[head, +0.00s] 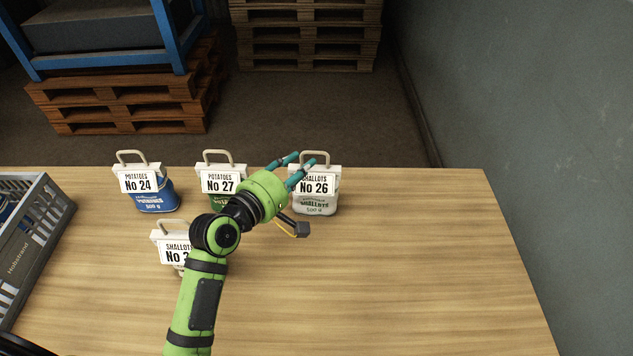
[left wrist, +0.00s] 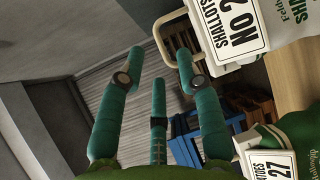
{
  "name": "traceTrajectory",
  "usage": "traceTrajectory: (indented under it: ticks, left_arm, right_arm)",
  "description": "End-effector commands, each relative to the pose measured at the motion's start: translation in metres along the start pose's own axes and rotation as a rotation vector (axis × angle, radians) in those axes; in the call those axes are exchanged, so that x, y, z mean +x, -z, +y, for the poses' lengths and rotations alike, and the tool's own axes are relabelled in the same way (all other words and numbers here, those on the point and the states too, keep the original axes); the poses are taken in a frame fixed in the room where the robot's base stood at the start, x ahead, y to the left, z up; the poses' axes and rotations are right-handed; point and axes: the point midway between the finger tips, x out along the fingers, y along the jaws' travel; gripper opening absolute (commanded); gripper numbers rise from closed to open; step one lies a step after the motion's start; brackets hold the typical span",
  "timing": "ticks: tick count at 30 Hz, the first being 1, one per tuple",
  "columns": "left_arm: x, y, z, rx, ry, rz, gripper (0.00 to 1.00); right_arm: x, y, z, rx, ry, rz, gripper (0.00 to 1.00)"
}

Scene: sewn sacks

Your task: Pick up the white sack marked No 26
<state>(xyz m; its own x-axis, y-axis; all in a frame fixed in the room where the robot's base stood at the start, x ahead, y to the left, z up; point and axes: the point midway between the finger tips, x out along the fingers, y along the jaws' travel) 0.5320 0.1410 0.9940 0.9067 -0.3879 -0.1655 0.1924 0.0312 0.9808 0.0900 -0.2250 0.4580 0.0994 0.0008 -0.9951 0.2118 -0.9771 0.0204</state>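The white sack marked No 26 (head: 316,207) stands upright near the table's far edge, with a beige loop handle (head: 316,155) on top. My left gripper (head: 301,159) reaches over its left side, fingers near the handle. In the left wrist view the gripper's three teal fingers (left wrist: 159,55) are spread, with nothing clearly held. The handle (left wrist: 162,38) shows beside the fingertips there, partly behind one finger; whether they touch I cannot tell. The sack's label (left wrist: 236,28) is cut off at the frame edge. My right gripper is out of view.
A blue sack No 24 (head: 155,200) and a green sack No 27 (head: 215,202) stand to the left. Another shallots sack (head: 170,247) is partly hidden behind my left arm. A grey crate (head: 42,240) is at the left. The table's right side (head: 430,260) is clear.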

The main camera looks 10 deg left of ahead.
Motion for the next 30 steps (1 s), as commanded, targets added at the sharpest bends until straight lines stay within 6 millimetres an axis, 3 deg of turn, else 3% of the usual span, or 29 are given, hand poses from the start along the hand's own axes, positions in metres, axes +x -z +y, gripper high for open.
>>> traceTrajectory:
  ticks: [6, 12, 20, 22, 23, 30]
  left_arm:
    - [0.030, -0.006, 0.004, -0.002, 0.000, -0.002, 0.35]
    - [0.051, -0.005, 0.001, 0.000, 0.000, 0.000, 0.35]
    - [0.053, -0.005, 0.000, 0.000, 0.001, 0.000, 0.35]
    - [0.053, -0.006, 0.000, 0.000, 0.001, 0.000, 0.07]
    - [0.053, -0.006, 0.000, 0.000, 0.001, 0.000, 0.00]
    - [0.053, -0.006, 0.001, 0.000, -0.001, -0.001, 0.00]
  right_arm:
    - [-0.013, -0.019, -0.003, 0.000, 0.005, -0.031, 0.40]
    - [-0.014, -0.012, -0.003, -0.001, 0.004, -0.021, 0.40]
    - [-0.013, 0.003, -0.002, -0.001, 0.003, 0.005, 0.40]
    - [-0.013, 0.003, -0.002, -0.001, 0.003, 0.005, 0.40]
    - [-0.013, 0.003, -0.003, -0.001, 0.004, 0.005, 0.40]
    - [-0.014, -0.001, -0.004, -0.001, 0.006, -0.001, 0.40]
